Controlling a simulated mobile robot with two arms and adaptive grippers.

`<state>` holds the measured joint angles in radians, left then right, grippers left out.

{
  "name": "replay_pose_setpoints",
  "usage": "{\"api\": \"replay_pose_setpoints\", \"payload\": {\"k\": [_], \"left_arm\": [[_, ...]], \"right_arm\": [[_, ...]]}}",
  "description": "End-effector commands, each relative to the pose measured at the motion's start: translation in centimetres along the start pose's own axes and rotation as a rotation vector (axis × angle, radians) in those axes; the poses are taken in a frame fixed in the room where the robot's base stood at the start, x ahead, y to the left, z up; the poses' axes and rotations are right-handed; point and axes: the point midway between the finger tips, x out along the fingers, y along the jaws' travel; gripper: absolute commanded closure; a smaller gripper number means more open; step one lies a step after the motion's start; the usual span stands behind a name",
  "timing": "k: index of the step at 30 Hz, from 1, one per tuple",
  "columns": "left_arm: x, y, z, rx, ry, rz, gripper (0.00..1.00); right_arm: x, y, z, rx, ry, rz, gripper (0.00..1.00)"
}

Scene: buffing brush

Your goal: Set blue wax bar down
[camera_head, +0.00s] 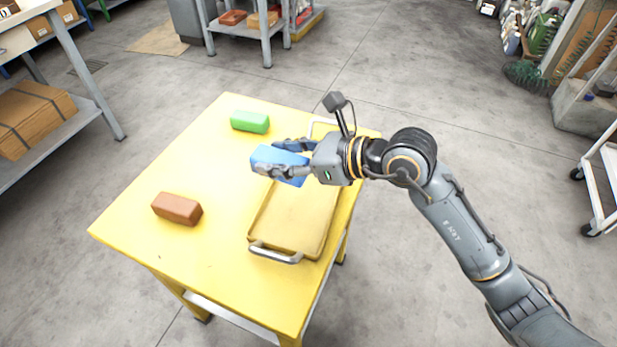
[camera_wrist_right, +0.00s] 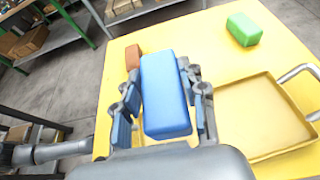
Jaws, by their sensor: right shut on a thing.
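My right gripper (camera_head: 283,159) is shut on the blue wax bar (camera_head: 275,163), with a finger on each side of it. The bar also shows between the fingers in the right wrist view (camera_wrist_right: 164,95). It is over the yellow table (camera_head: 130,235), by the back left part of the yellow tray (camera_head: 290,225). I cannot tell whether its underside touches anything. A green bar (camera_head: 250,122) lies behind it at the table's back left. A brown bar (camera_head: 177,208) lies towards the left front. My left gripper is not in view.
The tray has metal handles (camera_head: 275,253) and its visible floor is empty. The tabletop between the brown and green bars is clear. A grey shelf (camera_head: 60,100) with cardboard stands at the left. A cart (camera_head: 245,25) stands behind.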

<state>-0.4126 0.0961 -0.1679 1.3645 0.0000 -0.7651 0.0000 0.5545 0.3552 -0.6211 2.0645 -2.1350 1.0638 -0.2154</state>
Motion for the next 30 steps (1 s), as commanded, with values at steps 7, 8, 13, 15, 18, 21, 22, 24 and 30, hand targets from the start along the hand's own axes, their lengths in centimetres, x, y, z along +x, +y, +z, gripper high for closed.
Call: {"api": "replay_pose_setpoints", "payload": {"k": [7,8,13,15,18,21,22,24,30], "left_arm": [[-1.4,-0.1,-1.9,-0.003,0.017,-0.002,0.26],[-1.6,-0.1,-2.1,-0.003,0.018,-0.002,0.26],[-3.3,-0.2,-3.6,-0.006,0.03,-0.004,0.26],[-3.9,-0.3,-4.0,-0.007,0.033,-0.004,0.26],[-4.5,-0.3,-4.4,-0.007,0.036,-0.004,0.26],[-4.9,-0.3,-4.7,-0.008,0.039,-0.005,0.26],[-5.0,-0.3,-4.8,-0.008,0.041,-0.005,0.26],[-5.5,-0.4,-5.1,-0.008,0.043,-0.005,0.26],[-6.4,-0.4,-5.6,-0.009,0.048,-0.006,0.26]], "right_arm": [[0.5,-6.4,-2.9,0.005,0.0,-0.004,0.95],[0.6,-7.1,-3.2,0.005,0.0,-0.005,0.95],[1.6,-9.6,-6.4,0.005,-0.001,-0.002,0.95],[1.9,-10.3,-7.2,0.004,-0.002,-0.001,0.95],[2.0,-11.0,-7.9,0.002,-0.001,-0.002,0.95],[2.2,-11.4,-8.4,0.002,-0.001,-0.001,0.95],[2.3,-11.7,-8.8,0.003,-0.001,-0.001,0.95],[2.8,-11.6,-9.8,0.006,-0.001,0.002,0.95],[3.5,-11.7,-11.4,0.001,-0.002,0.0,0.95]]}}
